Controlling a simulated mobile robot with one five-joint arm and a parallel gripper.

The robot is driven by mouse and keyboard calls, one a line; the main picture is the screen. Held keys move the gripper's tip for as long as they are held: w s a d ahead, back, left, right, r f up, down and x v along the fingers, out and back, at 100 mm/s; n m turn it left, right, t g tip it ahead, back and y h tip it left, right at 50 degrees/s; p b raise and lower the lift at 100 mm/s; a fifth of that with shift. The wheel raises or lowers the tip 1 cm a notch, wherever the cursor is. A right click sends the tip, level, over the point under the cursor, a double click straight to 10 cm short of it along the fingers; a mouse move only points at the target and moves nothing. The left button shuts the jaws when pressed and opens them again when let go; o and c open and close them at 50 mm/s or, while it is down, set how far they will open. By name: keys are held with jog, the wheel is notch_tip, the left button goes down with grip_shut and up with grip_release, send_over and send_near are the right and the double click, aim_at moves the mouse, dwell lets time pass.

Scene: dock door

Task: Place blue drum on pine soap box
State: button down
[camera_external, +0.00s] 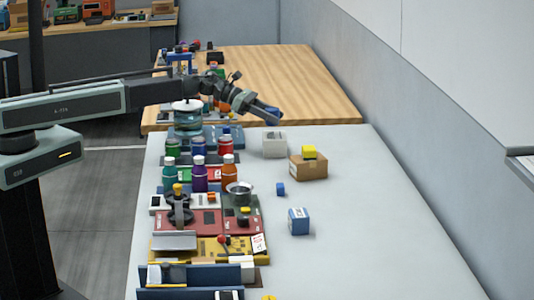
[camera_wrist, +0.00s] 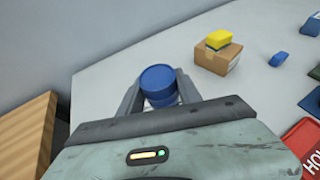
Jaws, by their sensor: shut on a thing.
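The blue drum (camera_wrist: 160,84) is upright between the two fingers of my gripper (camera_wrist: 160,95) in the wrist view. In the external view my gripper (camera_external: 268,115) is shut on the drum (camera_external: 272,116) above the white box (camera_external: 273,144), near the far end of the grey table. A brown carton (camera_external: 308,167) with a yellow block (camera_external: 309,152) on top is just right of the white box. A blue and white box (camera_external: 299,221) stands nearer. The labels are too small to read, so I cannot tell which box is the pine soap box.
A small blue block (camera_external: 280,189) lies between the carton and the blue and white box. Several bottles, including an orange one (camera_external: 229,177), and panels fill the table's left side. A wooden table (camera_external: 300,80) is behind. The right side of the grey table is clear.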

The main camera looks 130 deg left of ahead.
aim_at(275, 135)
jog(key=f+b, duration=0.4)
jog(key=shift+w+a, duration=0.25)
jog(key=shift+a, duration=0.05)
jog(key=shift+r, duration=0.25)
jog(key=shift+f, duration=0.25)
jog(key=c, duration=0.8)
grip_release()
jog(key=shift+r, duration=0.1)
jog(key=shift+r, duration=0.1)
jog(key=shift+s+d+r+p, duration=0.15)
jog(key=shift+s+r+p, duration=0.1)
jog(key=shift+p, duration=0.2)
jog(key=p+v, duration=0.4)
jog(key=v, duration=0.7)
jog(key=shift+s+r, duration=0.1)
jog(key=shift+s, duration=0.1)
